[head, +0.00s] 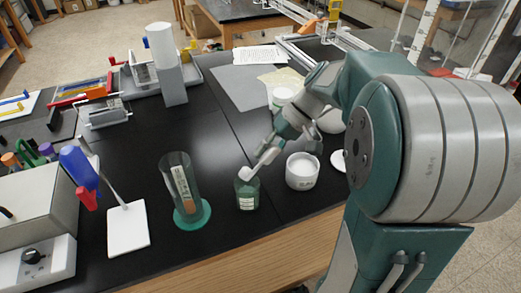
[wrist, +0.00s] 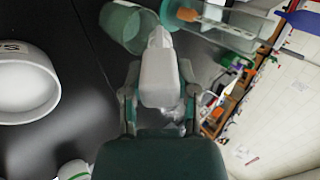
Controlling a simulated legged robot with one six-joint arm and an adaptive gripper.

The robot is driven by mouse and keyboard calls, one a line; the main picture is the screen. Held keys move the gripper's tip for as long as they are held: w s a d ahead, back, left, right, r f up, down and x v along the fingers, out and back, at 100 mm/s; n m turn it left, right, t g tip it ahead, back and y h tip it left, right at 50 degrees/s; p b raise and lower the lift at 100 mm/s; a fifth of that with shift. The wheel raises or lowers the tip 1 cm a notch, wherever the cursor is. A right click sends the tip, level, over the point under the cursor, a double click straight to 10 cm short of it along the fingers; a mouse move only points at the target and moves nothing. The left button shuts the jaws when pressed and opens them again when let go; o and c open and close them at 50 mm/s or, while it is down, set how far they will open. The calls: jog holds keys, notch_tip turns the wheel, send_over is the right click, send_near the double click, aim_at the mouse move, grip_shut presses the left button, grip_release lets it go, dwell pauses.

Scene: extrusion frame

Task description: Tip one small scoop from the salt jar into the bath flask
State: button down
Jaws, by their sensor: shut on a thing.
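My gripper (head: 272,150) is shut on the pale handle of a small white scoop (wrist: 160,72). In the head view the scoop's head (head: 246,173) is at the mouth of the green bath flask (head: 247,196); I cannot tell whether it is tilted or holds salt. In the wrist view the flask (wrist: 125,28) is seen from above, with the scoop's far end beside or over its rim. The open white salt jar (head: 302,172) stands to the right of the flask, and its round mouth shows at the left of the wrist view (wrist: 22,85).
A tall clear cylinder (head: 178,180) on a green base stands just left of the flask. A white lid (head: 338,161) lies right of the jar, partly behind my arm. Another white jar (head: 283,95) stands behind. The bench's front edge is close.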

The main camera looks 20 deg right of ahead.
jog(key=y, duration=0.1)
jog(key=d+f+y, duration=0.1)
jog(key=shift+d+y, duration=0.3)
jog(key=shift+d+f+y, duration=0.35)
jog(key=shift+f+y, duration=0.3)
jog(key=shift+y, duration=0.6)
jog(key=shift+d+f+y, duration=0.3)
jog(key=shift+f+y, duration=0.35)
jog(key=shift+y, duration=0.6)
